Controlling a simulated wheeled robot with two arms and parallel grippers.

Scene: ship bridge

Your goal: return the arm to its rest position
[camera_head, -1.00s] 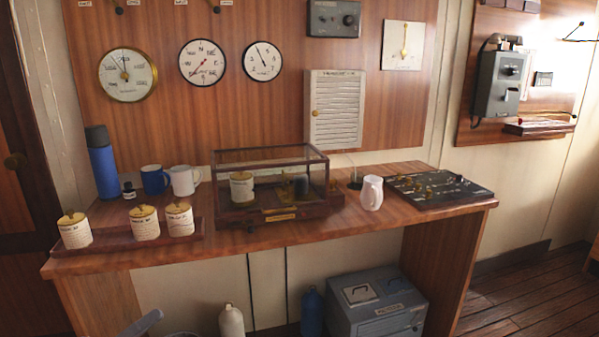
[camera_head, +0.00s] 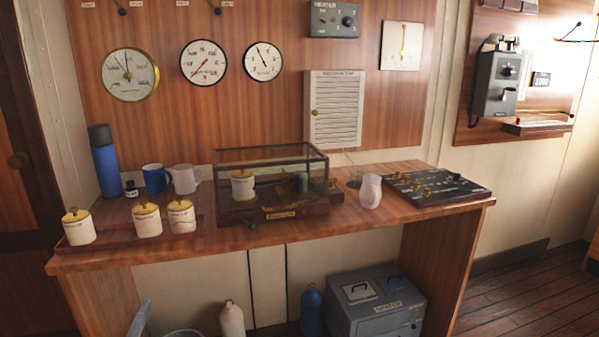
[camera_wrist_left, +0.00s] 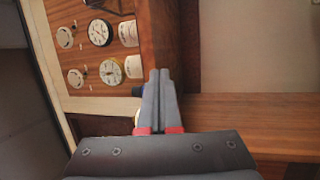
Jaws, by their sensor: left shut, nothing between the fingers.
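My left gripper (camera_head: 141,316) shows only as a grey piece at the bottom left edge of the head view, low in front of the desk. In the left wrist view its two grey fingers (camera_wrist_left: 161,78) with red bases lie side by side, shut, with nothing between them. The rest of my left arm is out of the head view. My right gripper is in neither view.
The wooden desk (camera_head: 330,226) stands ahead, bearing canisters (camera_head: 147,221), a glass-lidded case (camera_head: 270,210), mugs (camera_head: 155,180) and a switch panel (camera_head: 438,187). Under it are a grey box (camera_head: 375,310), bottles (camera_head: 231,318) and a bucket (camera_head: 182,333). Floor at right is clear.

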